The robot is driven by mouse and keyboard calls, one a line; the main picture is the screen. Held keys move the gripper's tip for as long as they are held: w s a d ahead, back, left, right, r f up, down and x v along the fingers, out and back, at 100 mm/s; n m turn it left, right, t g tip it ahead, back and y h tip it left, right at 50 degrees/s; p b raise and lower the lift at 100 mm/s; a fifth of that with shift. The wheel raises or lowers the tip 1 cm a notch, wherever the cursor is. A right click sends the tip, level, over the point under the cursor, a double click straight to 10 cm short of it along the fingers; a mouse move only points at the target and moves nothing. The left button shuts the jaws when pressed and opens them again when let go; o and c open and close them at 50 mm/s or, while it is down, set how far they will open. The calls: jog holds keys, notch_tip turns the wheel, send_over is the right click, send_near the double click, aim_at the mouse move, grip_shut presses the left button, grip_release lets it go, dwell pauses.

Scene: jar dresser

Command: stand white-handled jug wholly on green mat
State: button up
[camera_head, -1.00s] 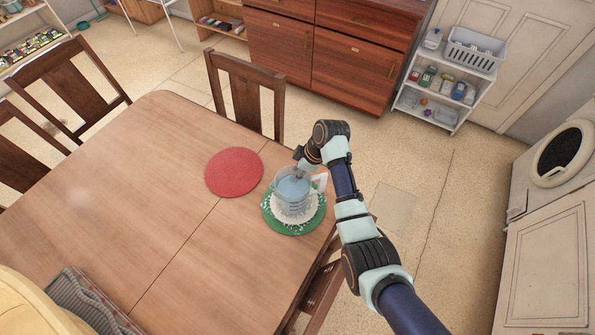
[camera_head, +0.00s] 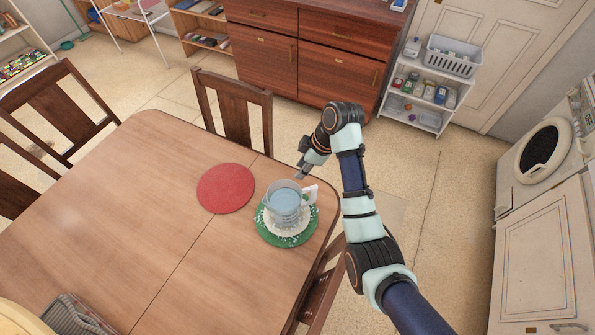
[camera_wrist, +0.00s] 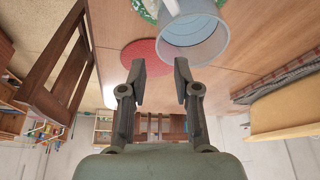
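The clear jug (camera_head: 285,204) with a white handle (camera_head: 309,194) stands upright on a white doily (camera_head: 273,226) that lies on the green mat (camera_head: 296,240), near the table's right edge. Its base appears within the mat's outline. It also shows in the wrist view (camera_wrist: 192,36), with part of the green mat (camera_wrist: 146,8) beside it. My gripper (camera_wrist: 158,69) is open and empty, with its fingers apart and the jug beyond the fingertips. In the head view my gripper (camera_head: 302,174) is behind the jug, near the handle, apart from it as far as I can tell.
A red round mat (camera_head: 226,188) lies on the wooden table (camera_head: 150,205) left of the green mat. A wooden chair (camera_head: 234,110) stands behind the table. A striped cloth (camera_head: 80,316) lies at the near left. The table's middle is clear.

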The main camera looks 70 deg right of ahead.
dwell(0.4)
jog(key=w+a+r+t+h, duration=0.1)
jog(key=w+a+r, duration=0.1)
jog(key=w+a, duration=0.5)
jog(key=w+a+r+t+h, duration=0.15)
jog(key=w+a, duration=0.25)
jog(key=a, duration=0.7)
jog(key=w+a+r+t, duration=0.1)
jog(key=w+a+r, duration=0.1)
jog(key=w+a, duration=0.5)
jog(key=s+a+r+m+t+y, duration=0.1)
jog(key=s+a+r+t, duration=0.15)
jog(key=a, duration=0.45)
jog(key=s+a+r+t, duration=0.1)
jog(key=s+a+r, duration=0.1)
jog(key=a+r, duration=0.3)
jog(key=s+a+r+m+t+y, duration=0.1)
jog(key=s+a+r, duration=0.1)
jog(key=a, duration=0.6)
notch_tip(320, 180, up, 25)
jog(key=p, duration=2.5)
jog(key=shift+w+d+r, duration=0.15)
jog(key=shift+w+d, duration=0.15)
jog(key=shift+d, duration=0.05)
